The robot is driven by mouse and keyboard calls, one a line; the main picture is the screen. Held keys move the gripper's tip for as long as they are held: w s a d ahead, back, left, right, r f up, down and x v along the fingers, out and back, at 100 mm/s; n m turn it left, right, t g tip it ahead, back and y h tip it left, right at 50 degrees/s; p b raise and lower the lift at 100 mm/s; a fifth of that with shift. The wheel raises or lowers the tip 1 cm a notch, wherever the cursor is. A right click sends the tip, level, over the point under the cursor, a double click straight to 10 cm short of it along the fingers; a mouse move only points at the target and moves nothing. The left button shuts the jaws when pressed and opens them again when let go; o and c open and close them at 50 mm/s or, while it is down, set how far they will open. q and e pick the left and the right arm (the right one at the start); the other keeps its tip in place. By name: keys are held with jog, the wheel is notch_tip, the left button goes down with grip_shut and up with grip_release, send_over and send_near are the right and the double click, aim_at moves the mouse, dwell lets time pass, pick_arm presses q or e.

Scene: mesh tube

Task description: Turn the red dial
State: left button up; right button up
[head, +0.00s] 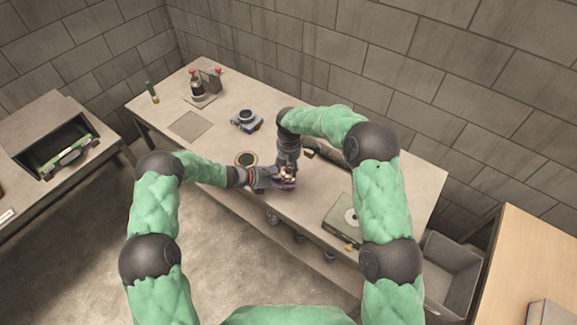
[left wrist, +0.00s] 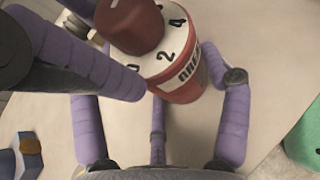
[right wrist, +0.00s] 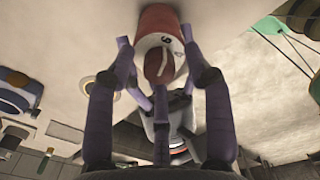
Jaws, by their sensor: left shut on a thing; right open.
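The red dial (left wrist: 131,24) is a dark red knob on a white ring with black numbers, on top of a red canister (left wrist: 186,84) with dark lettering. In the right wrist view the dial (right wrist: 160,65) has a white pointer line and a 6 beside it. In the head view both grippers meet at the canister near the workbench's front edge. My left gripper (head: 268,178) is shut on the canister, reaching from the left. My right gripper (head: 287,170) is open, its purple fingers on either side of the dial. Whether they touch it is unclear.
The workbench (head: 222,135) holds a device with red knobs (head: 197,87), a blue-grey part (head: 246,120), a dark round ring (head: 246,159) and a green box with a white disc (head: 345,218). A grey bin (head: 450,268) stands at right. The bench's left middle has bare room.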

grip_shut()
